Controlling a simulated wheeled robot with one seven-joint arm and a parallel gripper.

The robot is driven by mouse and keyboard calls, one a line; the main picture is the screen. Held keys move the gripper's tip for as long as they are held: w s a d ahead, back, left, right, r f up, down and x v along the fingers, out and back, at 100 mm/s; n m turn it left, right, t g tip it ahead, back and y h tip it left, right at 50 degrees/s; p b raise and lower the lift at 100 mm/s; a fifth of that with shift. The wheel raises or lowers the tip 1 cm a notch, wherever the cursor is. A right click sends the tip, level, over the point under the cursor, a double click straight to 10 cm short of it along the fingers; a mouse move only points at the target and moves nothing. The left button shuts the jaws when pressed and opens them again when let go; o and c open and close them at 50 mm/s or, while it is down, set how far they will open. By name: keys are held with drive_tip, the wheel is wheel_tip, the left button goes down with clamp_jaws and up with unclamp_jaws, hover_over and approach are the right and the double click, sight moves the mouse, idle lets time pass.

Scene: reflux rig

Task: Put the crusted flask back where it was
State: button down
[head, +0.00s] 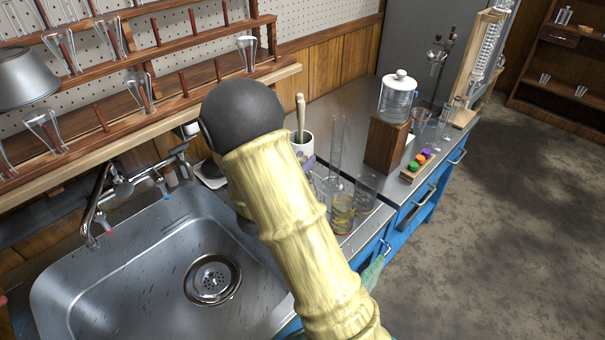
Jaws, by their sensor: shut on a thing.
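My arm's pale yellow sleeve and dark round joint fill the middle of the head view. My gripper does not show; it is hidden behind the arm or out of frame. I cannot make out a crusted flask for certain. A clear glass vessel with yellowish marks (342,213) stands on the steel counter just right of my arm, among other glassware. Whether the marks are crust or printed lines I cannot tell. A small purple thing (308,164) shows at the arm's edge, partly hidden.
A steel sink (130,270) lies at left. A tall glass cylinder (337,145) and a beaker (366,190) stand close to my arm. A wooden block (386,143) carries a lidded jar (397,97). Shelves with glass funnels (140,92) run along the back wall. The floor at right is clear.

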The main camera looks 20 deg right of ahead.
drive_tip(key=shift+f+b, duration=0.35)
drive_tip(key=shift+f, duration=1.7)
drive_tip(key=c, duration=1.2)
unclamp_jaws()
drive_tip(key=shift+w, duration=0.1)
drive_tip(key=shift+c, duration=0.2)
drive_tip(key=shift+d, duration=0.1)
drive_tip(key=shift+r, duration=0.2)
drive_tip(key=v, duration=1.2)
